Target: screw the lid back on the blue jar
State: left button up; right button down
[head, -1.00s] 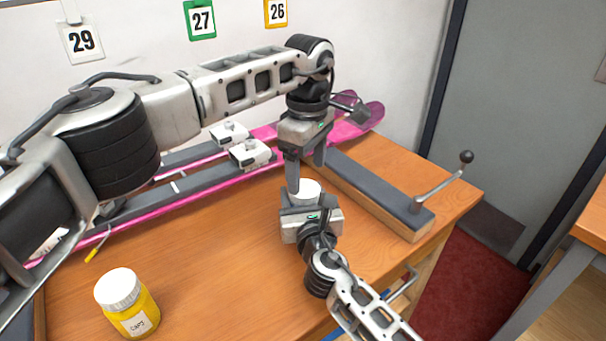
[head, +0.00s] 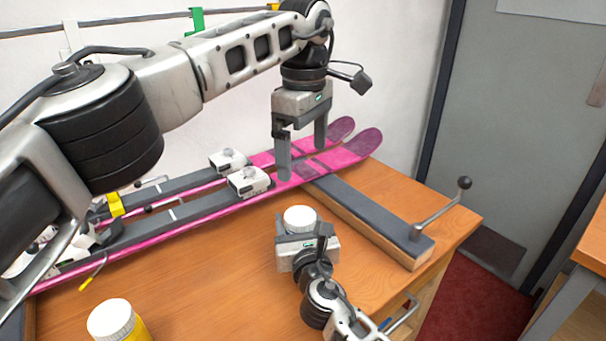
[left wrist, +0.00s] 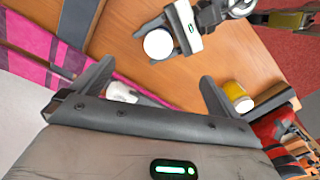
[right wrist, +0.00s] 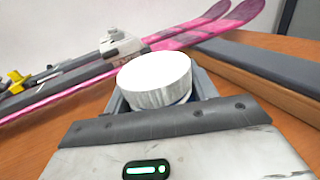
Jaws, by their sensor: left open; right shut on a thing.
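A white ribbed lid (head: 300,217) sits on top of the jar in my right gripper (head: 303,238). It also shows in the right wrist view (right wrist: 155,80) and from above in the left wrist view (left wrist: 158,44). The jar's body is mostly hidden by the gripper and lid, so its colour is hard to see. I cannot tell how tight the lid is. My right gripper is shut on the jar, low over the bench. My left gripper (head: 302,160) is open and empty, above and clear of the lid, fingers pointing down.
A yellow jar with a white lid (head: 110,320) stands at the bench's front left. Pink skis (head: 200,205) with white bindings (head: 248,181) lie along the back. A grey-topped wooden bar with a crank handle (head: 440,208) lies to the right. The wooden bench (head: 210,270) is clear in the middle.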

jog(key=shift+r, duration=0.1)
pick_arm(q)
notch_tip(320, 180, up, 3)
jog(key=shift+f, duration=0.2)
pick_arm(e)
jog(key=shift+c, duration=2)
grip_release()
pick_arm(q)
jog(key=shift+r+p, duration=0.35)
pick_arm(e)
jog(key=s+d, duration=0.1)
jog(key=s, duration=0.4)
jog(key=s+d, duration=0.1)
jog(key=s, duration=0.4)
jog(key=s+d, duration=0.1)
jog(key=s, duration=0.4)
jog(key=shift+s, duration=0.3)
